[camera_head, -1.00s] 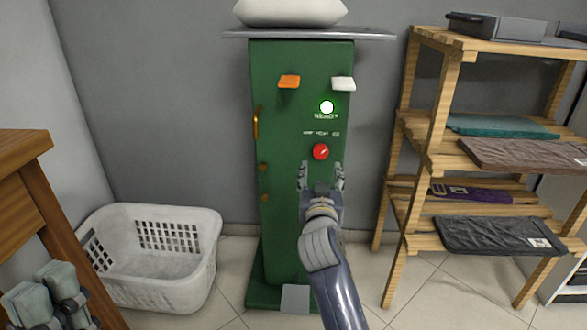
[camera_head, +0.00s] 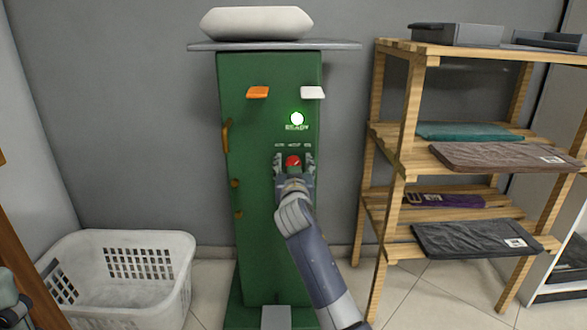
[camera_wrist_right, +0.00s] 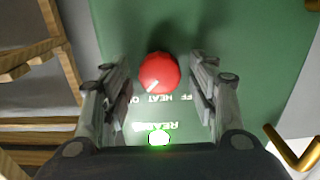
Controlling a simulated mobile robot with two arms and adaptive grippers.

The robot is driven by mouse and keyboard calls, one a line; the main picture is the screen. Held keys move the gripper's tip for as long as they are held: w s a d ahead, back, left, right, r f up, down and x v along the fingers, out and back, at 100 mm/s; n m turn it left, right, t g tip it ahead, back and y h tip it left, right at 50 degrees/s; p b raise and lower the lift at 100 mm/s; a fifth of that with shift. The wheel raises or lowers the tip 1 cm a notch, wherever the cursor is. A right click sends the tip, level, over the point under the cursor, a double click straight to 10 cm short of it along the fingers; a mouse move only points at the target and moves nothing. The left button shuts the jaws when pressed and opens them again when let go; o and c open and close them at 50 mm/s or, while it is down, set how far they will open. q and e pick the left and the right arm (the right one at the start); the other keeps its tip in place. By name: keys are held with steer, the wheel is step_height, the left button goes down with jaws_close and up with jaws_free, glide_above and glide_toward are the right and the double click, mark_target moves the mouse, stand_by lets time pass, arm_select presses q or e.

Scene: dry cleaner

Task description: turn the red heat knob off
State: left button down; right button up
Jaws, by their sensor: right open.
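The red heat knob (camera_head: 292,161) is on the front of the green machine, below a row of small white lettering. My right gripper (camera_head: 294,165) is open, with one finger on each side of the knob. In the right wrist view the knob (camera_wrist_right: 159,73) is between the open fingers, with a visible gap on both sides. Its white mark points to the lower left there, away from the letters "FF" at the right; the left label is partly hidden. A green lamp (camera_head: 297,118) marked READY glows above the knob.
An orange lever (camera_head: 258,92) and a white lever (camera_head: 312,92) stick out above. A brass handle (camera_head: 226,136) is on the machine's left side. A white basket (camera_head: 120,290) stands left, a wooden shelf (camera_head: 405,130) with folded clothes stands right.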

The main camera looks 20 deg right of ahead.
steer(key=shift+c, duration=0.3)
steer(key=c, duration=1)
